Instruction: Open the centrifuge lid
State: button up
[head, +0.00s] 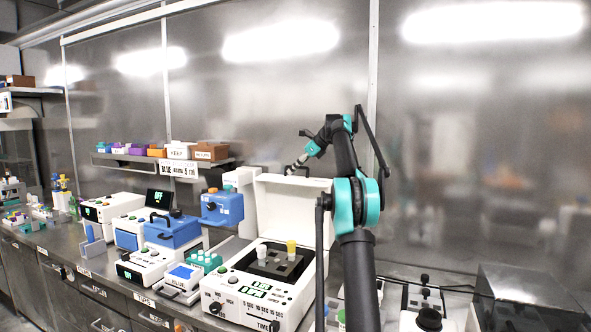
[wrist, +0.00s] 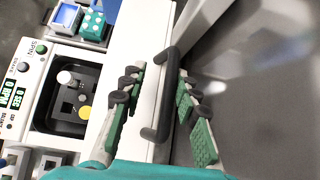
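The centrifuge (head: 232,284) is a white box with a dark well, a green display and a front panel. It also shows at the left of the wrist view (wrist: 42,75). Its white lid (head: 292,212) stands raised, roughly upright, at the back of the body; in the wrist view it is the pale panel (wrist: 146,32). A dark bar handle (wrist: 162,95) is on the lid. My gripper (head: 298,166) is at the lid's top edge. In the wrist view my gripper's fingers (wrist: 160,78) are apart, one on each side of the handle, with visible gaps.
White-capped and yellow-capped tubes (head: 291,247) stand in the well. A blue device (head: 222,207), a teal rack (head: 204,260) and other instruments crowd the bench to the left. A metal wall stands close behind the lid. A clear box (head: 528,298) is at the right.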

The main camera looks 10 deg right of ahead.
jog(key=shift+v, duration=3.7)
jog(key=shift+d, duration=0.1)
jog(key=n, duration=0.1)
jog(key=d+n, duration=0.1)
jog(key=f+n+y, duration=0.1)
jog(key=n, duration=0.1)
jog(key=shift+w+d, duration=0.15)
jog(key=shift+w, duration=0.25)
jog(key=s+d+f+n+t+y, duration=0.25)
jog(key=d+n, duration=0.35)
jog(key=n, duration=1.1)
jog(key=s+d+f+n+t+y, duration=0.15)
jog(key=d+f+n+y, duration=0.35)
jog(key=n, duration=1.1)
jog(key=shift+t+h, duration=0.35)
jog(key=shift+t, duration=0.05)
jog(key=x, duration=0.5)
jog(key=r+x, duration=0.1)
jog(key=x, duration=0.5)
jog(key=w+r+x, duration=0.1)
jog(key=x, duration=0.5)
jog(key=shift+d, duration=0.35)
